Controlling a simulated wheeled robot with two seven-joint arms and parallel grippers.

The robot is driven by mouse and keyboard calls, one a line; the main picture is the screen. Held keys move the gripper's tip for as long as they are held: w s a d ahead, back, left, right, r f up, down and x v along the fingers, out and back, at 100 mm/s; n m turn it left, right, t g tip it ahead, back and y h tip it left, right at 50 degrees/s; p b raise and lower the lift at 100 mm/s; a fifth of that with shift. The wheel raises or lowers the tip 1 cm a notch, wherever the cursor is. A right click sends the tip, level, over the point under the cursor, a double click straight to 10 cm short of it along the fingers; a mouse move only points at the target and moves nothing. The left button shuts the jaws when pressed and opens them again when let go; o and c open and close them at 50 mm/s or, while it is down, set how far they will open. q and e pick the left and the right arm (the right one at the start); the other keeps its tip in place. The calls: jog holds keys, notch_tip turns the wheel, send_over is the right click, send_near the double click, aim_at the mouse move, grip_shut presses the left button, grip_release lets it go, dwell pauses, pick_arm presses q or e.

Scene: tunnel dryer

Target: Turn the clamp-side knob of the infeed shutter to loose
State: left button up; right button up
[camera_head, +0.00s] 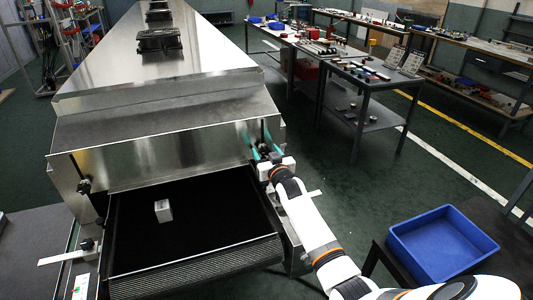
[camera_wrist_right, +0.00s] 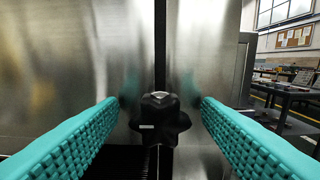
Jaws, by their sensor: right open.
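The infeed shutter appears to be the steel plate (camera_head: 150,160) across the front of the dryer, above the black belt. A dark lobed knob (camera_wrist_right: 160,125) on an upright slot shows in the right wrist view, centred between my teal fingers. A small white mark shows on its left lobe. My right gripper (camera_head: 263,148) is at the right end of the shutter, open, its fingertips (camera_wrist_right: 160,100) either side of the knob with gaps. In the head view the gripper hides most of this knob. Another dark knob (camera_head: 84,186) is at the shutter's left end. My left gripper is out of view.
A small light block (camera_head: 163,211) lies on the black belt (camera_head: 200,235). A blue bin (camera_head: 443,240) stands on a dark table at the right. Green floor is clear between the dryer and the back tables.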

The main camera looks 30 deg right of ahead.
jog(key=c, duration=1)
